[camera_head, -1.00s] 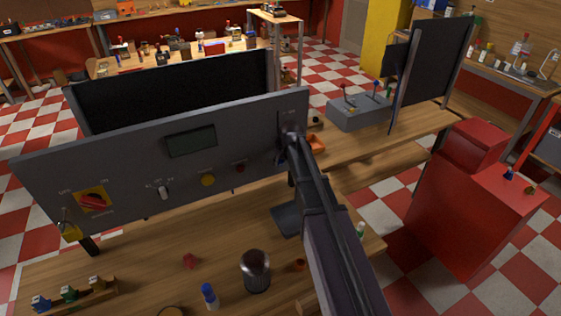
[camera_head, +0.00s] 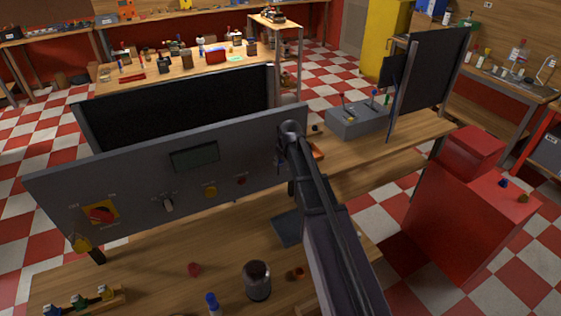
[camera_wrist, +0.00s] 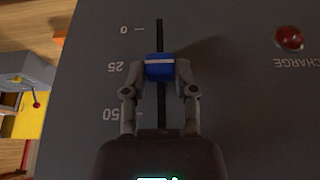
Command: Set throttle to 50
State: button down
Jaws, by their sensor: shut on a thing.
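The throttle is a blue slider knob (camera_wrist: 159,66) with a white line, on a dark vertical slot (camera_wrist: 160,35) in the grey panel (camera_wrist: 240,110). The slot has marks 0, 25 and 50, upside down in the wrist view. The knob's white line is close to the 25 mark (camera_wrist: 117,67). My gripper (camera_wrist: 159,75) is shut on the knob, a finger at each side.
A red charge lamp (camera_wrist: 289,38) sits beside the slot. A metal cup (camera_head: 257,281) stands on the bench below.

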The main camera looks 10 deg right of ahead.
aim_at(281, 161)
jog(key=shift+r+p, duration=1.65)
jog(key=shift+r, duration=0.35)
jog(key=shift+c, duration=2)
grip_release()
jog(key=shift+f, duration=0.2)
notch_tip(281, 161, down, 10)
jog(key=b, duration=1)
jog(key=shift+r, duration=0.15)
jog(key=p+v, duration=1.3)
jog(key=v, duration=0.1)
jog(key=s+a+f+m+g+h+b, duration=0.1)
jog(key=s+f+m+g+b, duration=0.1)
jog(key=s+f+b, duration=1.7)
notch_tip(281, 161, down, 3)
jog(key=shift+s+r+m+g+b, duration=0.1)
jog(key=shift+s+m+g+b, duration=0.15)
jog(key=shift+g+b, duration=0.6)
